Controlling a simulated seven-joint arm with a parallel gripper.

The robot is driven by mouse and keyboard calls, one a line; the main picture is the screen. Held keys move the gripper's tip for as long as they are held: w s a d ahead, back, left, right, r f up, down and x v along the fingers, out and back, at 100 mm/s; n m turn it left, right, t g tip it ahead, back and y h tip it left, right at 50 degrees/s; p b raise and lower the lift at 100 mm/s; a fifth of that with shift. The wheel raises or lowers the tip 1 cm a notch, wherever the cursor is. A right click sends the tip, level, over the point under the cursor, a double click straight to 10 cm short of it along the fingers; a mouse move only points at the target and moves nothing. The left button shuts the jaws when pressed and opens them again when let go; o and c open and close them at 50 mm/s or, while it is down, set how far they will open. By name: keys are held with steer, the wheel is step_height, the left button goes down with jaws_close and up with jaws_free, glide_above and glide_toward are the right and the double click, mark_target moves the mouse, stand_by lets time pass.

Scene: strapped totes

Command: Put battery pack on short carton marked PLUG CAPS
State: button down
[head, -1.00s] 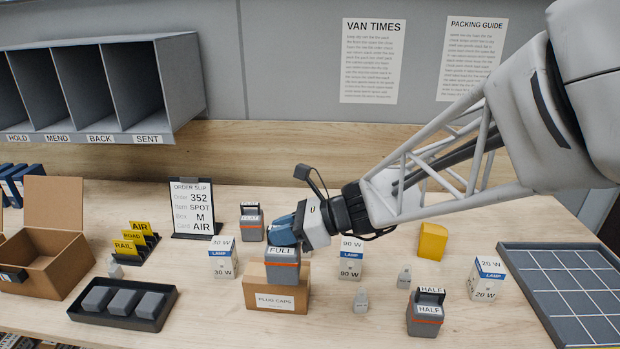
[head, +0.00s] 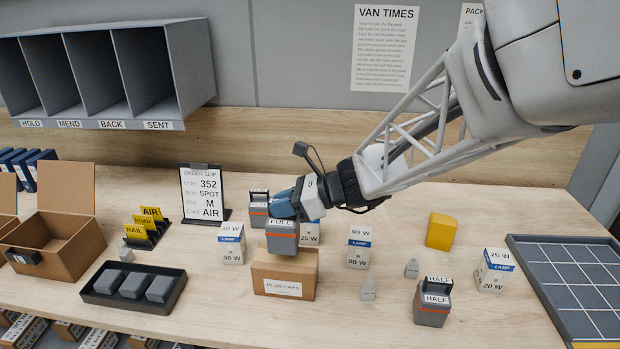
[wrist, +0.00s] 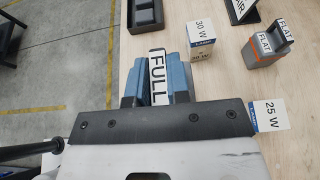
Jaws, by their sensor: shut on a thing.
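The battery pack labelled FULL (head: 282,238) is grey with an orange stripe. My gripper (head: 285,208) is shut on its top from above. In the wrist view, the white FULL label (wrist: 157,77) shows between the blue fingers (wrist: 160,82). The short brown carton marked PLUG CAPS (head: 283,287) stands on the bench directly below the pack. The pack looks upright, and its bottom edge overlaps the carton's top in the head view. I cannot tell whether they touch. The carton is hidden in the wrist view.
A FLAT pack (head: 258,215) and a 25 W lamp box (head: 310,232) stand close behind. The 30 W box (head: 231,243) is left, the 90 W box (head: 359,247) right. A HALF pack (head: 432,303) stands front right. A black tray (head: 172,301) lies left.

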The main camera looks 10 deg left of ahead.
mark_target(283, 219)
steer(key=shift+f, duration=1.7)
steer(key=shift+f, duration=0.1)
steer(key=c, duration=1.1)
jaws_free()
steer(key=shift+f, duration=0.1)
steer(key=shift+r, duration=0.2)
steer(key=v, duration=1.2)
